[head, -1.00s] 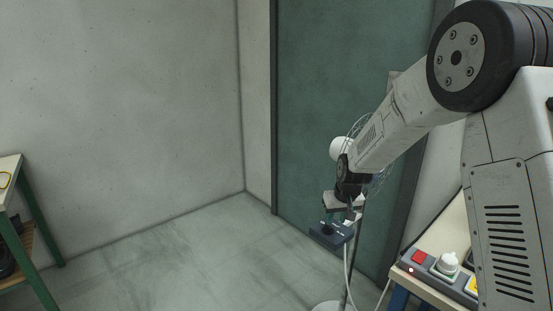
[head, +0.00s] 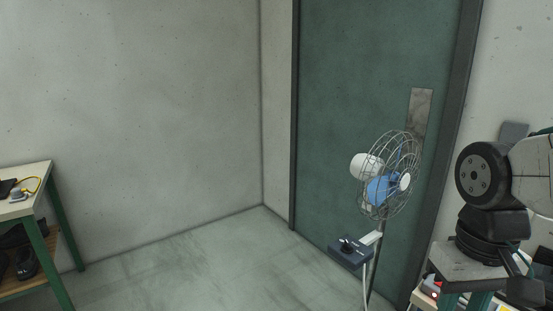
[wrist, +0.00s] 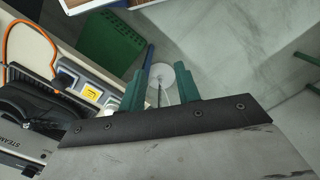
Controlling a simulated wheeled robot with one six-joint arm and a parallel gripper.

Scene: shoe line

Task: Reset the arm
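My gripper (head: 466,300) is at the lower right in the head view, pointing down, with its fingertips cut off by the frame edge. In the wrist view my gripper (wrist: 160,85) shows two green fingers standing apart with nothing held between them. My arm is folded at the right of the head view. The gripper is apart from the fan (head: 390,180), which stands to its left with a dark control box (head: 350,252) on its pole.
A bench (head: 22,205) with green legs stands at the left, shoes on its lower shelf. The floor (head: 190,265) between is clear.

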